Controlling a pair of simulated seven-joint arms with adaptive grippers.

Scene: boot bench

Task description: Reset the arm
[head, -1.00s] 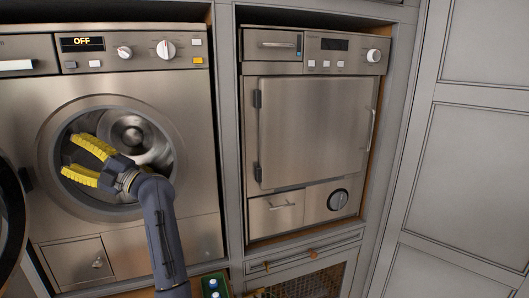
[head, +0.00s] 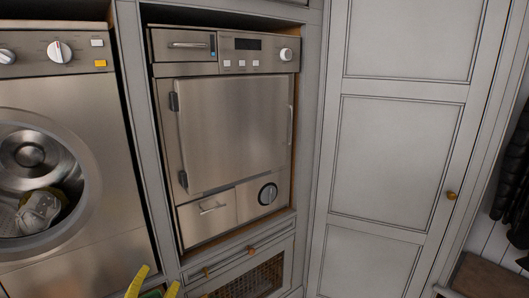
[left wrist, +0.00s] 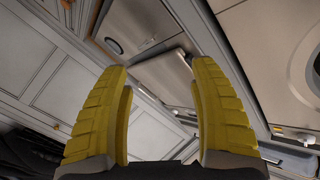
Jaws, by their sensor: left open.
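My left gripper (head: 152,284) shows at the bottom edge of the head view, low in front of the cabinet, with only its yellow fingertips in the picture. In the left wrist view its two yellow fingers (left wrist: 161,105) stand wide apart with nothing between them. My right gripper is not in either view.
A washing machine (head: 100,100) stands at the left with its round opening uncovered and a pale item (head: 40,210) inside. A second steel appliance (head: 235,130) with a closed door is built in beside it. A tall grey cabinet door (head: 390,150) is at the right. Dark garments (head: 515,180) hang at the far right.

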